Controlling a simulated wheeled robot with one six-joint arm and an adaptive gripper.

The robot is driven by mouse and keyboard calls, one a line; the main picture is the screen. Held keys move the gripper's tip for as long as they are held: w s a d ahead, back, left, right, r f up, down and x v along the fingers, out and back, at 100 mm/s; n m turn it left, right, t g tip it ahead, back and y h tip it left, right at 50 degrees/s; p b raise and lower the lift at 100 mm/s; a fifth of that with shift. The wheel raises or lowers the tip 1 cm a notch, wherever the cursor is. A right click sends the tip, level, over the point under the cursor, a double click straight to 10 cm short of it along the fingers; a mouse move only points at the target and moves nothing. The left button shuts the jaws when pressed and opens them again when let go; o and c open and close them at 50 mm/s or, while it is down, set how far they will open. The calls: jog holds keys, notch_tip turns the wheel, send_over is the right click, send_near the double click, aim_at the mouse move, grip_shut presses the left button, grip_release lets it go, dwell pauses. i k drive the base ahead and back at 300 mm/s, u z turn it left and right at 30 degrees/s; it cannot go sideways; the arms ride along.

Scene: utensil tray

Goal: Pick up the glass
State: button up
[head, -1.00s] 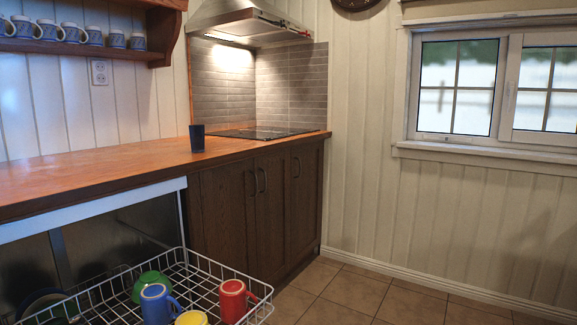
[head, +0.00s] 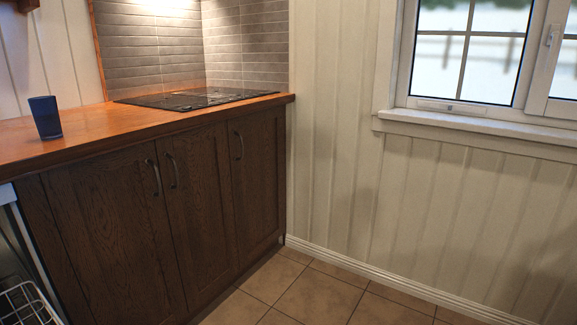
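A dark blue glass (head: 46,118) stands upright on the wooden countertop (head: 90,128), near its front edge at the left of the head view. Nothing touches it. My gripper is not in view.
A black cooktop (head: 195,98) is set in the counter to the right of the glass. Dark wooden cabinets (head: 110,215) stand below. A white wire rack corner (head: 27,303) shows at the lower left. The tiled floor (head: 310,297) is clear. A panelled wall (head: 340,160) and window (head: 465,55) bound the right.

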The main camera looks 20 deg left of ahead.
aim_at(44, 111)
jog(key=u, duration=0.85)
jog(key=i, duration=1.4)
jog(key=u, duration=1)
